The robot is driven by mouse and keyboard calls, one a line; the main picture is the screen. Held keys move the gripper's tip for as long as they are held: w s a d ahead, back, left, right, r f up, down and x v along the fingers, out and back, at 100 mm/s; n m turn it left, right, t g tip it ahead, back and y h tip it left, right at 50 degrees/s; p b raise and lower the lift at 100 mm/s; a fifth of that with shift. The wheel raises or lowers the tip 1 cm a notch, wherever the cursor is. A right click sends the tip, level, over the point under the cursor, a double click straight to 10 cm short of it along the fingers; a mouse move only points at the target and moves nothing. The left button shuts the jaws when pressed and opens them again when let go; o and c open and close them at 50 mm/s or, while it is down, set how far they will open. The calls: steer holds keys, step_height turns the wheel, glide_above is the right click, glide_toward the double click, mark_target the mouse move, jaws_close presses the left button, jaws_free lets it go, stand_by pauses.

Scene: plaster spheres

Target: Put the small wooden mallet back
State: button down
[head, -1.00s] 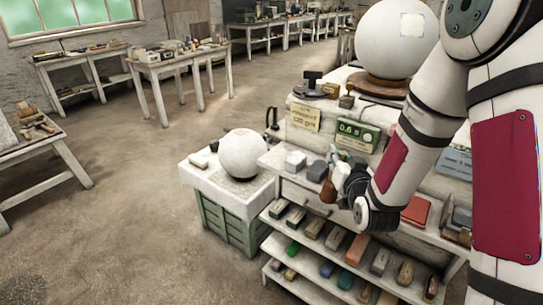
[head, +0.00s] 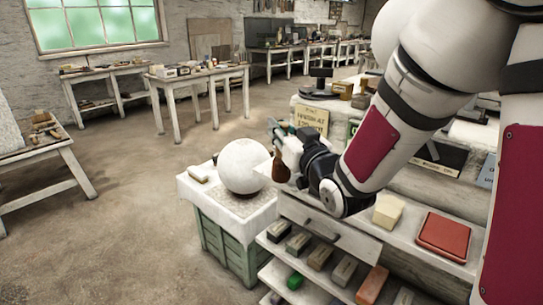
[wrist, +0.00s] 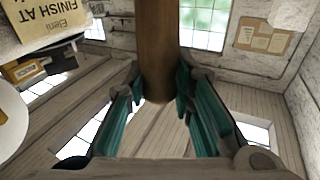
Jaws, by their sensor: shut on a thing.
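My gripper (head: 282,138) is shut on the small wooden mallet (head: 280,171). In the head view, a short brown piece of it shows below my gripper, just right of the white plaster sphere (head: 243,165). In the wrist view, a thick brown wooden shaft (wrist: 158,50) runs from the top edge down between the teal fingers (wrist: 158,105). My gripper is above the left end of the bench; the rest of the mallet is hidden by the fingers and wrist.
The sphere rests on a white-topped green crate (head: 228,238). A drawer (head: 325,228) and shelves of blocks are below my arm. A cream block (head: 388,210) and a red box (head: 443,234) lie on the ledge to the right. The floor at left is open.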

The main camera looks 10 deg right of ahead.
steer(key=w+d+f, duration=0.1)
steer(key=w+f, duration=0.1)
steer(key=w, duration=0.5)
steer(key=w+d+f, duration=0.2)
steer(key=w+f, duration=0.1)
steer(key=w, duration=0.5)
steer(key=shift+f+b, duration=0.15)
steer(key=shift+b, duration=0.2)
steer(key=c, duration=1.4)
jaws_free()
steer(key=shift+o, duration=0.2)
